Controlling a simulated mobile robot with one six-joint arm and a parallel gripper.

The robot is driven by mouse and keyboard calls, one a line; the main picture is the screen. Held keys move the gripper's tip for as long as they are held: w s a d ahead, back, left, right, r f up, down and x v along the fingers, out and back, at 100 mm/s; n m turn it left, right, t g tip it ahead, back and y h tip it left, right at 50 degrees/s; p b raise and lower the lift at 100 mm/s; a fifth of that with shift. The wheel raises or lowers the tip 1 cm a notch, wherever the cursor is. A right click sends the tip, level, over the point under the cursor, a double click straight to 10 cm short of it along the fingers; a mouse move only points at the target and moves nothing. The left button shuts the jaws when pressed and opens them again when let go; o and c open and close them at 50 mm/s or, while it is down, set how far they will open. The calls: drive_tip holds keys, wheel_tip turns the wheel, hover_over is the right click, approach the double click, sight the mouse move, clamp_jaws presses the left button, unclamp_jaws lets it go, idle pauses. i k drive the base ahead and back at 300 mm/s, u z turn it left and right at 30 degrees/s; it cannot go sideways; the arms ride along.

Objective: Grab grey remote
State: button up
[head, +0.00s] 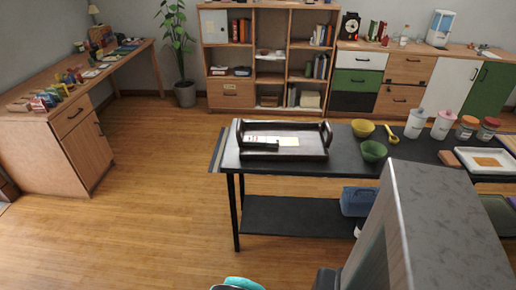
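I cannot pick out a grey remote with certainty. A dark brown tray (323,152) with raised sides stands on the left end of the black table (345,166). In it lie a flat pale piece (288,141) and a narrow dark item (262,148), too small to identify. My gripper is not in the view. A teal item (240,283) is cut off by the bottom edge, with a dark shape to its right.
A grey block (435,215) hides the right foreground. The wooden floor (155,200) at left is clear.

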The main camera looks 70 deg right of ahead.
sight(253, 141)
drive_tip(key=k, duration=2.3)
drive_tip(key=z, duration=0.75)
drive_tip(key=i, duration=1)
drive_tip(key=u, duration=0.1)
